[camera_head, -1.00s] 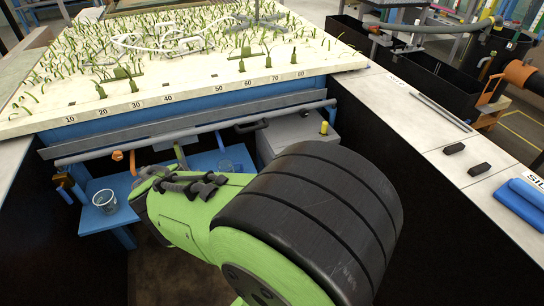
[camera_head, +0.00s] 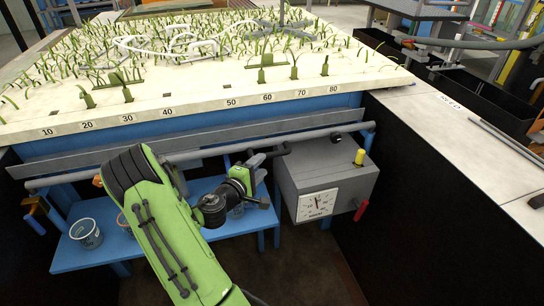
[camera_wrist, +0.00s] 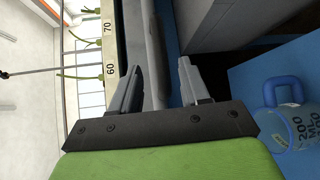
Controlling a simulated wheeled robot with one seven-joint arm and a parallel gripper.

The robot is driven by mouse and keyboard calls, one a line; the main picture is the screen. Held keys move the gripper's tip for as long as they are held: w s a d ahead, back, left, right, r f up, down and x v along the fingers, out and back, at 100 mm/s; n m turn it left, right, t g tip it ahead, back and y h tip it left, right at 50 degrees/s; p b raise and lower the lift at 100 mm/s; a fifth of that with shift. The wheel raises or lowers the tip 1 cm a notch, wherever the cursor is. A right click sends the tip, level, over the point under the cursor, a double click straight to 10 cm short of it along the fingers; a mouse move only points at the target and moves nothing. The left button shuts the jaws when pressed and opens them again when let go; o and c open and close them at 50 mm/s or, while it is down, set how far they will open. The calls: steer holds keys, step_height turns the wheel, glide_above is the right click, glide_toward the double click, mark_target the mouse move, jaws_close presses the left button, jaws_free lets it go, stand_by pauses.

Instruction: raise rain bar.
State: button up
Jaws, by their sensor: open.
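No part in view is marked as the rain bar. A long grey pipe (camera_head: 205,153) runs level along the front of the planted bed (camera_head: 140,109), below its numbered edge. A dark handle-like piece (camera_head: 284,150) sits at the pipe, close to my gripper tips; I cannot tell whether they touch. My gripper (camera_head: 262,160) is just below and in front of the pipe, partly hidden by its own wrist. In the wrist view my gripper (camera_wrist: 160,66) is open, fingers apart, with the bed's 60 and 70 marks to the left of them.
A grey box (camera_head: 327,184) with a dial, yellow knob (camera_head: 360,157) and red lever (camera_head: 361,210) stands right of my gripper. A blue bench (camera_head: 103,250) below carries clear cups (camera_head: 86,234). A pale-topped wall (camera_head: 440,130) bounds the right side.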

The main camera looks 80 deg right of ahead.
mark_target(270, 157)
steer(key=x, duration=0.8)
jaws_close()
